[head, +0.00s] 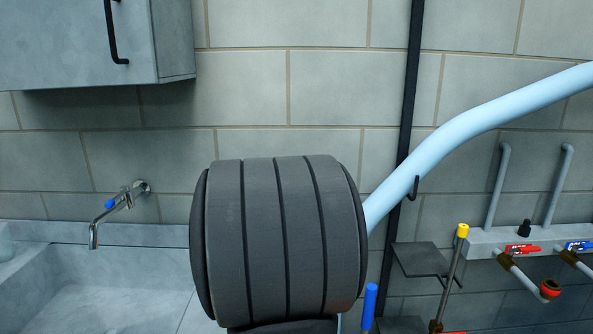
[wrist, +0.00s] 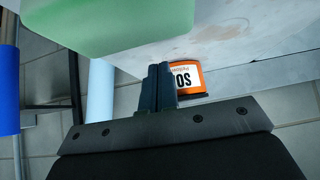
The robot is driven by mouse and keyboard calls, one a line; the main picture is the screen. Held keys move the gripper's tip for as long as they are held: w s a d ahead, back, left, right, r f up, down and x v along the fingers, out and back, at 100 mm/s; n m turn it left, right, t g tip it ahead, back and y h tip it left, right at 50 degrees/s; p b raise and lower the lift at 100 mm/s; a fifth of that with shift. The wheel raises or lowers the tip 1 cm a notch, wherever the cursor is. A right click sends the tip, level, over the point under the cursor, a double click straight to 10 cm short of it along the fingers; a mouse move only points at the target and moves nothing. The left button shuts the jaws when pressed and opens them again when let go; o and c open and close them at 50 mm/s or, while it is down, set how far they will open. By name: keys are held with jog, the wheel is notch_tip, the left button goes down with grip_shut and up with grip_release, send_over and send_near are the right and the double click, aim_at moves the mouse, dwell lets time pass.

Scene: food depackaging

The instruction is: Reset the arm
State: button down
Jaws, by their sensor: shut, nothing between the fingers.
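My gripper (wrist: 160,68) shows in the wrist view, with its two dark fingers closed together and nothing between them. An orange can (wrist: 190,78) with a white label and dark lettering is just right of the fingertips, partly hidden by them. I cannot tell whether the fingers touch it. A green block (wrist: 98,22) is at the upper left, cut off by the frame edge. My gripper is not visible in the head view.
A pale grey surface (wrist: 235,45) lies beyond the fingers. In the head view, a sink (head: 120,305) with a tap (head: 118,208) is at left under a wall cabinet (head: 80,45). A light blue pipe (head: 470,122) crosses at right, near red and blue valves (head: 522,249).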

jog(key=shift+w+r, duration=0.35)
jog(key=shift+w, duration=0.8)
jog(key=shift+w+r, duration=0.3)
jog(key=shift+w, duration=0.85)
jog(key=shift+w+r, duration=0.35)
jog(key=shift+w, duration=0.8)
jog(key=shift+s+f, duration=0.4)
jog(key=shift+s, duration=0.95)
jog(key=shift+s+f, duration=0.35)
jog(key=shift+s, duration=1)
jog(key=shift+s+f, duration=0.4)
jog(key=shift+s, duration=0.95)
jog(key=shift+s, duration=0.2)
jog(key=shift+w+r, duration=0.35)
jog(key=shift+w, duration=1.05)
jog(key=shift+w+r, duration=0.4)
jog(key=shift+w, duration=1.05)
jog(key=shift+w+r, duration=0.35)
jog(key=shift+w, duration=1.05)
